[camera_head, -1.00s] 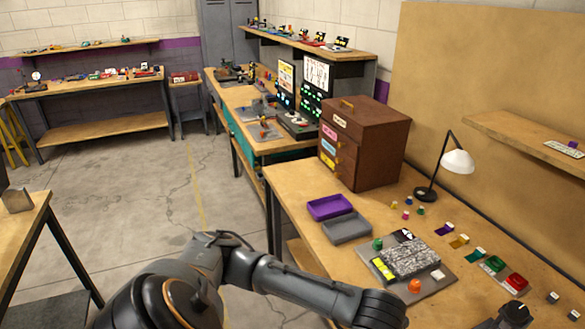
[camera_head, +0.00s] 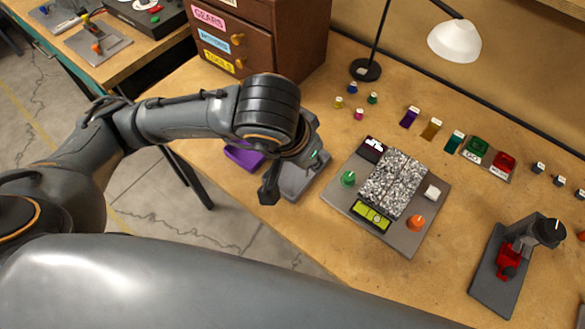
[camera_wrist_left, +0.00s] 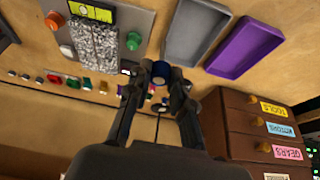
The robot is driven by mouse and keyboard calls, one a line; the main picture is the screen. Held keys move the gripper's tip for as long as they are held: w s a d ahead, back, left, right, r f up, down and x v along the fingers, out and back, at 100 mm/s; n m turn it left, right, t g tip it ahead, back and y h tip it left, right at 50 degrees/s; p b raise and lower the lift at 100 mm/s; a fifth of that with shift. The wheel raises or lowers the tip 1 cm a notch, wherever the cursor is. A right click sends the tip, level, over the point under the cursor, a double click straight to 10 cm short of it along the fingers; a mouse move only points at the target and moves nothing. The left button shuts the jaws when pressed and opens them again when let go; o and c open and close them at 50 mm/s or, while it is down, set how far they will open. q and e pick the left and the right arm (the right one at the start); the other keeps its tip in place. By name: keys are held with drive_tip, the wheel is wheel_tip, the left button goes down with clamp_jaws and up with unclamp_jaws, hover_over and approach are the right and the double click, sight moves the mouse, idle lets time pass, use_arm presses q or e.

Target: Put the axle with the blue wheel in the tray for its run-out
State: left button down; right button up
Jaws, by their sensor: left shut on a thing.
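My left gripper (camera_wrist_left: 158,74) is shut on the axle with the blue wheel (camera_wrist_left: 157,71), seen nearly end-on as a blue ring with a pale middle between the fingertips. In the head view the left gripper (camera_head: 270,188) hangs at the near edge of the grey tray (camera_head: 306,186), and what it holds is hidden there. The purple tray (camera_head: 240,157) lies beside the grey one, partly behind my arm. Both trays show empty in the left wrist view: grey (camera_wrist_left: 196,30) and purple (camera_wrist_left: 245,47). My right gripper is not in view.
A panel (camera_head: 410,240) with knobs and a speckled plate stands right of the trays. Several small coloured pieces (camera_head: 359,114) stand behind it. A brown drawer cabinet (camera_head: 300,45) and a lamp (camera_head: 454,42) are at the back. A fixture with a red part (camera_head: 508,262) is at right.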

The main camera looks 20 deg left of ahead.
use_arm(q)
drive_tip(key=s+d+r+m+b, duration=0.1)
drive_tip(key=s+d+m+b, duration=0.1)
drive_tip(key=s, duration=0.1)
drive_tip(key=h+p, duration=0.1)
drive_tip(key=p, duration=0.4)
hover_over(288, 167)
drive_tip(key=shift+m, duration=0.4)
wheel_tip(288, 167, down, 12)
drive_tip(key=shift+a+r, duration=0.1)
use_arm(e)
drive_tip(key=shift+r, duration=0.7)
use_arm(q)
drive_tip(key=shift+f+b, duration=0.2)
drive_tip(key=shift+b, duration=0.1)
drive_tip(key=c, duration=1.2)
unclamp_jaws()
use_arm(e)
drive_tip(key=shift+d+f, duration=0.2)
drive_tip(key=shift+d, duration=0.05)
